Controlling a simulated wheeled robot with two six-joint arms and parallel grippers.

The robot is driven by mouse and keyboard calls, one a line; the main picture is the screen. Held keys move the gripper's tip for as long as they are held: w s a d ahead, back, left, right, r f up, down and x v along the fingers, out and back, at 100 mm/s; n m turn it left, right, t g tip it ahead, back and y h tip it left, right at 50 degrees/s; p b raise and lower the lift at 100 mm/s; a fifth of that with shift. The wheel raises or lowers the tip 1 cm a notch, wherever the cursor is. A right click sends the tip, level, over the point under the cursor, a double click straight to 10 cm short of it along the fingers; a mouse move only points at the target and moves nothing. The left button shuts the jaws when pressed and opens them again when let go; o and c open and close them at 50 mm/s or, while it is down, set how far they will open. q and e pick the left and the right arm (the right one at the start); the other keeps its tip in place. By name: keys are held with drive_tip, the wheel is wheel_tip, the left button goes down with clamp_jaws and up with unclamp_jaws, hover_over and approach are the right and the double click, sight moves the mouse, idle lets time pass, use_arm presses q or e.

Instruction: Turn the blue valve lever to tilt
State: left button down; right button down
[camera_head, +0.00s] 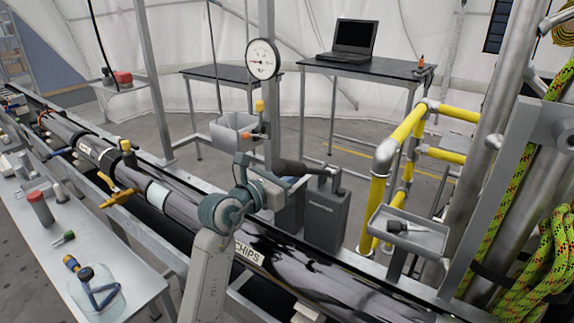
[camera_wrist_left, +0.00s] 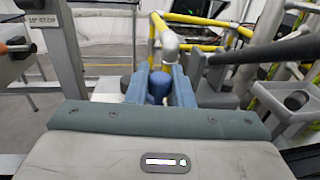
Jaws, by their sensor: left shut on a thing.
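My left gripper (camera_head: 284,183) is over the large dark pipe, beside a dark grey box-shaped unit (camera_head: 326,216) with a black handle. In the left wrist view, its two blue-grey fingers stand on either side of a rounded blue piece (camera_wrist_left: 158,84), which appears to be the blue valve lever. The gripper is shut on this piece. Most of the lever is hidden by my fingers and wrist, so its tilt cannot be told. My right gripper is not in either view.
A round gauge (camera_head: 262,59) and a grey bin (camera_head: 232,131) stand behind my arm. Yellow railing (camera_head: 378,190) and a small tray (camera_head: 408,232) are to the right. A metal bench (camera_head: 52,225) with tools lies left. A laptop (camera_head: 348,38) sits on a back table.

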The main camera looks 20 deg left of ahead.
use_arm(q)
drive_tip(key=shift+w+d+n+t+y+p, duration=0.15)
drive_tip(key=shift+d+n+t+y+p, duration=0.25)
drive_tip(key=shift+n+t+y+p, duration=0.5)
drive_tip(key=shift+g+y, duration=0.3)
drive_tip(key=shift+y, duration=0.1)
drive_tip(key=c, duration=1.3)
unclamp_jaws()
drive_tip(key=shift+s+a+f, duration=0.1)
drive_tip(key=shift+s+a, duration=0.05)
drive_tip(key=shift+s, duration=0.25)
drive_tip(key=b+v, duration=0.2)
drive_tip(key=v, duration=0.7)
drive_tip(key=shift+s+a, duration=0.1)
drive_tip(key=shift+s, duration=0.3)
